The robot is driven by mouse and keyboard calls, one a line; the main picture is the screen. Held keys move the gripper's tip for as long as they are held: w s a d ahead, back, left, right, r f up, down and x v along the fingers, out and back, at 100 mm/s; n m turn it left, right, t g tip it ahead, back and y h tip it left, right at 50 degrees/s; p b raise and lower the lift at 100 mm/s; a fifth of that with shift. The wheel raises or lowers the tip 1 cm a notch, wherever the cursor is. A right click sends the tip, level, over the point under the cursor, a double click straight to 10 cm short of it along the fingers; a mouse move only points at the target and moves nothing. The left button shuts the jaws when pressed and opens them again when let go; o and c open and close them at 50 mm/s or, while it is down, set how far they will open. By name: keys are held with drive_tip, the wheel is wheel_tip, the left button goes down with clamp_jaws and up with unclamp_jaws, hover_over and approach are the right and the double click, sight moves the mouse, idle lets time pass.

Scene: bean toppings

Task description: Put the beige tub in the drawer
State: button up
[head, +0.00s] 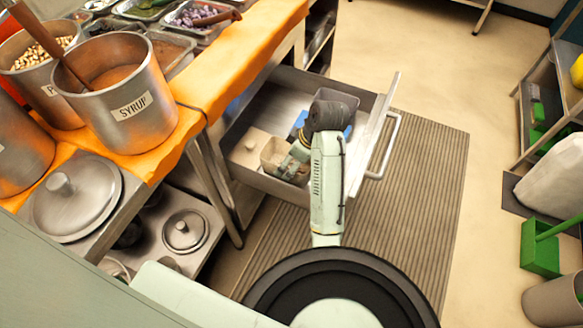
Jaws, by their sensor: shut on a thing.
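The beige tub (272,153) is inside the open drawer (255,180), near its front left part. My gripper (285,165) reaches into the drawer from the right and is shut on the tub's right side. My gripper and wrist hide part of the tub. I cannot tell whether the tub rests on the drawer floor or is held just above it.
A small pale item (251,144) and a blue item (300,122) also lie in the drawer. The drawer front with its handle (385,150) stands out over a striped mat (425,180). A counter with a syrup pot (120,85) is at left.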

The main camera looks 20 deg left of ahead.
drive_tip(key=shift+w+f+b, duration=0.1)
drive_tip(key=shift+f+b, duration=0.85)
drive_tip(key=shift+f, duration=1.05)
drive_tip(key=shift+f, duration=0.2)
drive_tip(key=o, duration=1.1)
